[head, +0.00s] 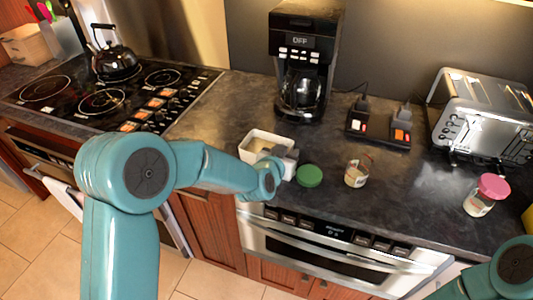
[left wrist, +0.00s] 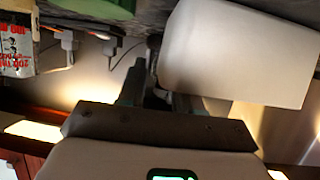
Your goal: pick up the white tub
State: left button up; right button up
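The white tub (head: 254,155) is a rectangular, open-topped container on the dark counter, near its front edge. In the left wrist view the tub (left wrist: 245,55) is large and close, at the upper right. My left gripper (head: 287,158) is at the tub's right end. In the left wrist view its two fingers (left wrist: 158,95) stand apart, and the tub's edge comes over the right-hand finger. I cannot tell whether the fingers touch the tub's wall. My right arm shows at the lower right; its gripper is out of view.
A green lid (head: 309,176) lies just right of my left gripper. A small labelled jar (head: 357,171) and a pink-lidded jar (head: 487,195) stand further right. The coffee maker (head: 301,60) and toaster (head: 483,115) are behind. The stove (head: 115,92) is left; the oven (head: 330,248) is below.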

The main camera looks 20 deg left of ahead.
pick_arm(q)
jog(key=shift+x, duration=0.8)
grip_shut()
notch_tip(320, 180, up, 10)
jog(key=shift+p, duration=0.7)
notch_tip(320, 180, up, 10)
jog(key=p, duration=0.5)
